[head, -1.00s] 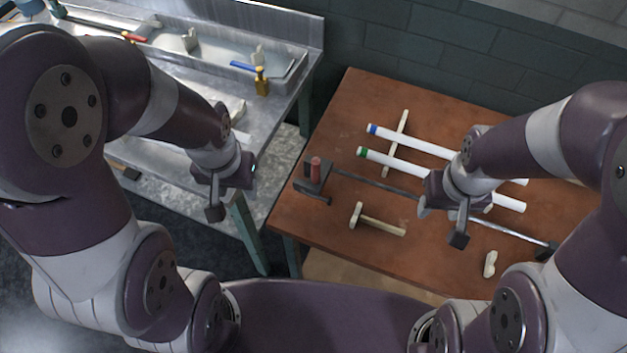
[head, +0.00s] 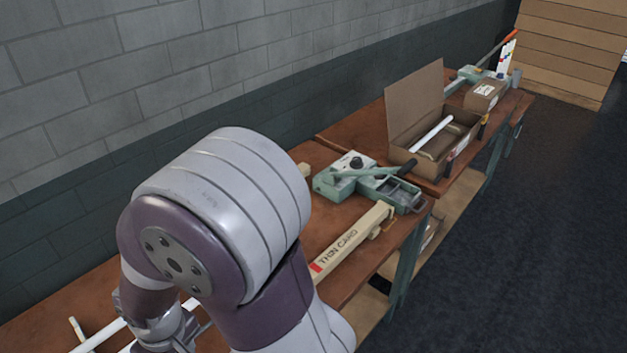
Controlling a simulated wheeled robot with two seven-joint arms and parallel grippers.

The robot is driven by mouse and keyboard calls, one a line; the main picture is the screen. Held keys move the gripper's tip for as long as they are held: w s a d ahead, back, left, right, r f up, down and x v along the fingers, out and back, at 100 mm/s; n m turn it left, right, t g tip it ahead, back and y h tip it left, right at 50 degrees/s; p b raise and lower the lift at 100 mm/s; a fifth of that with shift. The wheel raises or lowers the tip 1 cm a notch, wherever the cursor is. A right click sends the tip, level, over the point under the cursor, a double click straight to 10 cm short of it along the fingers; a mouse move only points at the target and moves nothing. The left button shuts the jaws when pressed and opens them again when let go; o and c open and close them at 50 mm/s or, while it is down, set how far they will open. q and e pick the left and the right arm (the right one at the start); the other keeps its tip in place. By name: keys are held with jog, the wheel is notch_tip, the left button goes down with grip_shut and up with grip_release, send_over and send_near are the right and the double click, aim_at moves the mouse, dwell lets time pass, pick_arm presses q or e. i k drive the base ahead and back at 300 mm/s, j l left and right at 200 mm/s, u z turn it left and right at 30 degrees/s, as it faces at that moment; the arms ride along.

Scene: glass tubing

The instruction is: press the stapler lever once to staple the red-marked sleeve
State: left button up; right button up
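The stapler (head: 338,184) is a pale green bench device with a black knob, a dark lever arm and a tray at its right. It stands on the wooden bench in the middle of the head view. A long tan card sleeve (head: 352,240) marked "THIN CARD", with a red mark at its near end, lies in front of the stapler. I cannot tell whether its far end touches the stapler. My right arm fills the lower left; its wrist shows at the bottom edge near white tubes (head: 100,335), and its fingers cannot be made out. My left gripper is out of view.
An open cardboard box (head: 436,150) with a white tube inside stands behind the stapler to the right. Beyond it are a smaller closed box (head: 485,94) and another green device (head: 468,73). A brick wall runs along the back; the dark floor at right is clear.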

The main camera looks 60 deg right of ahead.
aim_at(379, 174)
jog(key=k+j+z, duration=0.2)
jog(key=z, duration=2.25)
jog(key=i+u, duration=0.15)
jog(key=u, duration=0.45)
jog(key=i+l+u, duration=0.15)
jog(key=l, duration=0.25)
jog(key=i+l+u, duration=0.1)
jog(key=i+l, duration=0.15)
jog(key=l, duration=0.15)
jog(key=i+l+u, duration=0.15)
jog(key=l, duration=0.3)
jog(key=i+l+u, duration=0.15)
jog(key=l, duration=0.25)
jog(key=i+l+u, duration=0.1)
jog(key=l, duration=0.4)
jog(key=i+l+u, duration=0.15)
jog(key=l, duration=0.3)
